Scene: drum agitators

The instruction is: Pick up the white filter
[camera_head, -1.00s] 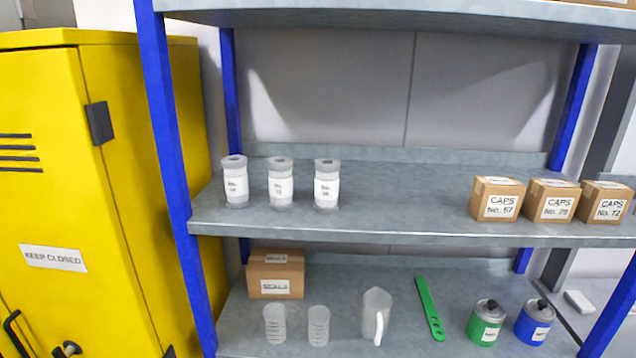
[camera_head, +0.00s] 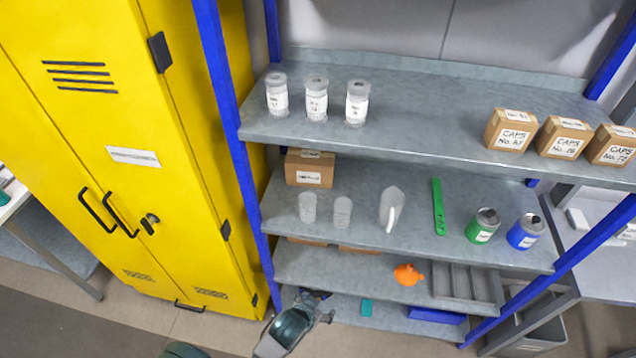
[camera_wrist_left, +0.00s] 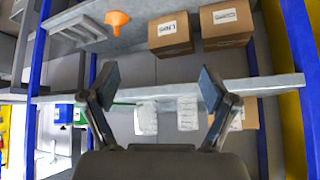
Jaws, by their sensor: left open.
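I cannot tell for sure which thing is the white filter. Three whitish labelled cylinders, the left one (camera_head: 277,95), the middle one (camera_head: 316,100) and the right one (camera_head: 357,103), stand upright on the left of the upper shelf in the head view. Their labels are too small to read. My left gripper (camera_head: 314,305) is low in front of the rack, well below and apart from them. In the left wrist view, which looks upside down, the left gripper (camera_wrist_left: 158,86) is open with nothing between its fingers. My right gripper is not in view.
The middle shelf holds a carton (camera_head: 309,169), two clear beakers (camera_head: 325,210), a jug (camera_head: 391,208), a green tool (camera_head: 438,207) and two cans (camera_head: 504,230). An orange funnel (camera_head: 407,275) lies lower. Cartons (camera_head: 512,130) stand upper right. Blue posts and a yellow cabinet (camera_head: 120,130) flank the left.

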